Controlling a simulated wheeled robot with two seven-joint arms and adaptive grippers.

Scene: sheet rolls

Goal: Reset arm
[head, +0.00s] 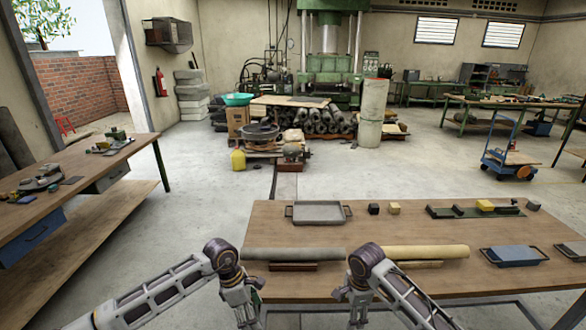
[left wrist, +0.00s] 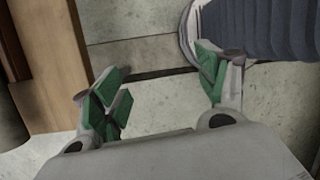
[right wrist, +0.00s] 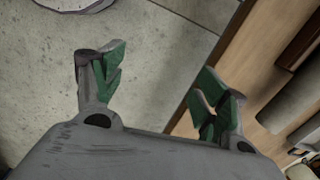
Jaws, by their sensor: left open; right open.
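My left gripper (head: 244,312) hangs at the near left corner of the table in the head view. In the left wrist view its green-padded fingers (left wrist: 160,95) are apart with nothing between them. My right gripper (head: 354,312) hangs at the table's near edge. In the right wrist view its fingers (right wrist: 160,90) are spread and empty. A grey roll (head: 295,254) and a pale yellow roll (head: 425,252) lie on the table beyond the grippers, each on a dark or wooden support. Neither gripper touches a roll, as far as I see.
The wooden table (head: 350,232) also bears a grey tray (head: 318,212), a dark block (head: 374,208), a yellow block (head: 394,208), a dark green rack (head: 475,211) and a blue-grey tray (head: 514,255). Another workbench (head: 85,180) stands at left. Open floor (head: 205,200) lies between them.

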